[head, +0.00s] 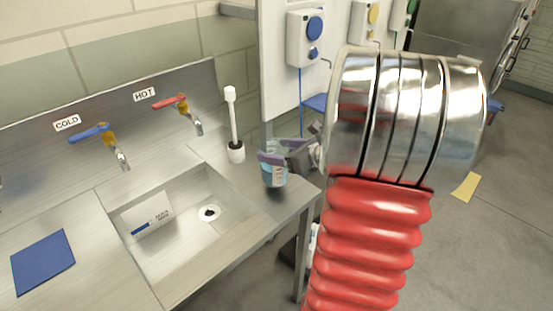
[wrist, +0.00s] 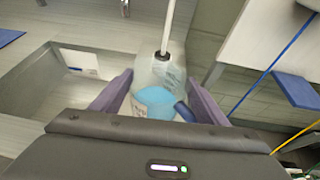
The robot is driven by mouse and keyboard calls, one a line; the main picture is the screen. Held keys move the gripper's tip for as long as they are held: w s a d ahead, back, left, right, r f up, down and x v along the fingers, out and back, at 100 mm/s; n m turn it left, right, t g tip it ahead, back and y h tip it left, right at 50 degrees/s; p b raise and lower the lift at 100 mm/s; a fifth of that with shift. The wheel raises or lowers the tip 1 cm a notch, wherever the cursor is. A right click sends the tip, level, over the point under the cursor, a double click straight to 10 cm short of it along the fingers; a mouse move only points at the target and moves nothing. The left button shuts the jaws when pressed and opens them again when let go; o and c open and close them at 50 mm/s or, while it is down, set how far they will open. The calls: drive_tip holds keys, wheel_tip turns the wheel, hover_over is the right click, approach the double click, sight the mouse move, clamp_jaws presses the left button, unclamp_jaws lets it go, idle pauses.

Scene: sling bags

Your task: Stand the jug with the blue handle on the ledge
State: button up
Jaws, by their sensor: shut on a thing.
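A clear jug (head: 274,177) with light blue in it is between the purple fingers of my gripper (head: 272,158), over the steel strip (head: 245,192) right of the sink. In the wrist view, the jug (wrist: 154,100) sits between both fingers of my gripper (wrist: 160,82), with a dark blue handle (wrist: 185,112) on its right side. My gripper is shut on the jug. The jug looks roughly upright. Whether its base touches the steel is hidden. The steel strip is probably the ledge.
A white brush in its holder (head: 236,152) stands close behind the jug. The sink (head: 185,222) is to the left, with a white card (head: 147,214) inside. Cold (head: 105,140) and hot (head: 183,108) taps stand behind. A blue cloth (head: 43,262) lies far left.

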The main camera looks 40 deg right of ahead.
drive_tip(key=shift+f, duration=1.35)
drive_tip(key=o, duration=2)
drive_tip(key=shift+f, duration=0.1)
drive_tip(key=shift+o, duration=0.2)
drive_tip(key=shift+s+d+r, duration=0.1)
drive_tip(key=shift+s+r, duration=0.25)
drive_tip(key=shift+s, duration=0.3)
drive_tip(key=v, duration=1)
drive_tip(key=shift+s, duration=0.3)
drive_tip(key=shift+r, duration=0.1)
